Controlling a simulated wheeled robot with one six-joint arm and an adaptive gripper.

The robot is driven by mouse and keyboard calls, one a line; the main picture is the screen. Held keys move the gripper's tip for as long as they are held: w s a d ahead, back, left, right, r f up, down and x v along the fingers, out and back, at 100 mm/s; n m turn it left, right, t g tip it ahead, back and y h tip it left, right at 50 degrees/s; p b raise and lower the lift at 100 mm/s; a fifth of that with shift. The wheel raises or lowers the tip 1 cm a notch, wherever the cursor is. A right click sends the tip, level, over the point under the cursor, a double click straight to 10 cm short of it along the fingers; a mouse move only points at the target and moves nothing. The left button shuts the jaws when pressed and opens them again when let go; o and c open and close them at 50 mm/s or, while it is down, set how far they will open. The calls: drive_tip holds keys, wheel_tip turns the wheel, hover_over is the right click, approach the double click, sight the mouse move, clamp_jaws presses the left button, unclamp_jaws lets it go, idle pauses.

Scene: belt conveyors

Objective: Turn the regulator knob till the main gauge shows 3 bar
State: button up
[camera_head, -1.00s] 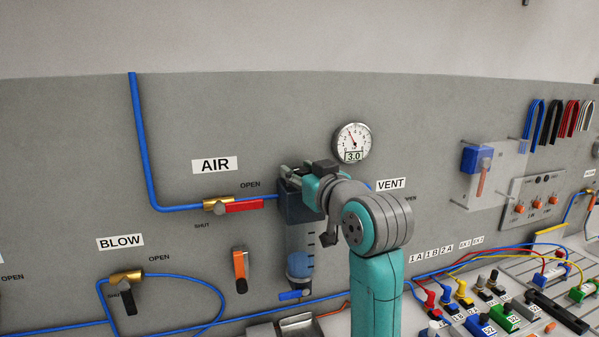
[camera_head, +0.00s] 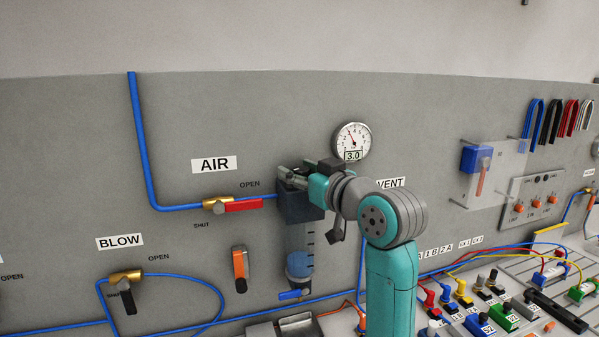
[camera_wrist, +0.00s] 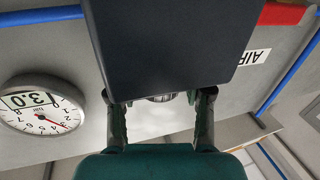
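The main gauge (camera_head: 351,141) is a round white dial on the wall, and its display reads 3.0. It also shows upside down at the left of the wrist view (camera_wrist: 41,105), again with 3.0. The regulator (camera_head: 300,207) is a dark block above a clear bowl, and its dark body (camera_wrist: 170,45) fills the top middle of the wrist view. A small part of the ribbed grey knob (camera_wrist: 160,98) shows past the block's edge. My gripper (camera_wrist: 160,112) has its fingers apart on either side of the knob, with visible gaps. My gripper covers the knob in the head view.
The AIR valve's red handle (camera_head: 237,205) lies along the blue pipe, left of the regulator. The VENT label (camera_head: 390,183) is partly behind my arm.

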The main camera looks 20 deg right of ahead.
drive_tip(key=shift+o, duration=0.3)
drive_tip(key=v, duration=0.7)
drive_tip(key=shift+s, duration=0.25)
drive_tip(key=shift+d, duration=0.15)
